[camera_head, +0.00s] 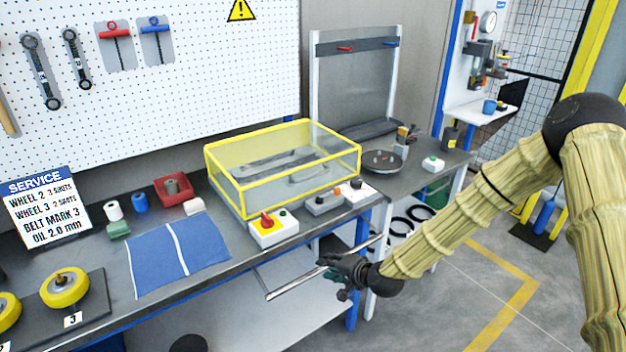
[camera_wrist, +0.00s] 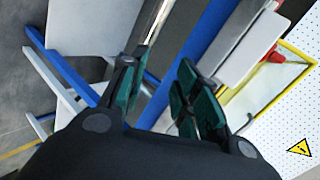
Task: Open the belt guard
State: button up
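The belt guard (camera_head: 235,187) is a clear box with yellow edges on the bench. It looks closed over dark machine parts, and a grey handle (camera_head: 308,174) shows on its front side. In the wrist view its yellow-edged panel (camera_wrist: 285,75) shows at the upper right. My gripper (camera_head: 335,266) is below and in front of the guard, off the bench's front edge, beside a metal bar (camera_head: 290,287). In the wrist view my gripper (camera_wrist: 160,100) has its two dark green fingers apart, with nothing clearly held between them. The bar (camera_wrist: 157,22) passes close to the left finger.
In front of the guard stand a red-knob switch box (camera_head: 272,232) and a grey control box (camera_head: 323,203). A blue cloth (camera_head: 180,255) lies left on the bench (camera_head: 105,262). A framed panel (camera_head: 352,90) stands behind.

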aim_at(314, 175)
jog(key=w+d+r+m+t+y, duration=0.1)
jog(key=w+r+t, duration=0.1)
jog(key=w+r, duration=0.65)
jog(key=w+r+m+t+y, duration=0.1)
jog(key=w+r+m+t, duration=0.1)
jog(key=w+r, duration=0.65)
jog(key=w+a+p, duration=0.3)
jog(key=w+a, duration=0.2)
jog(key=a, duration=0.1)
jog(key=shift+w+p, duration=0.3)
jog(key=shift+p, duration=0.1)
grip_shut()
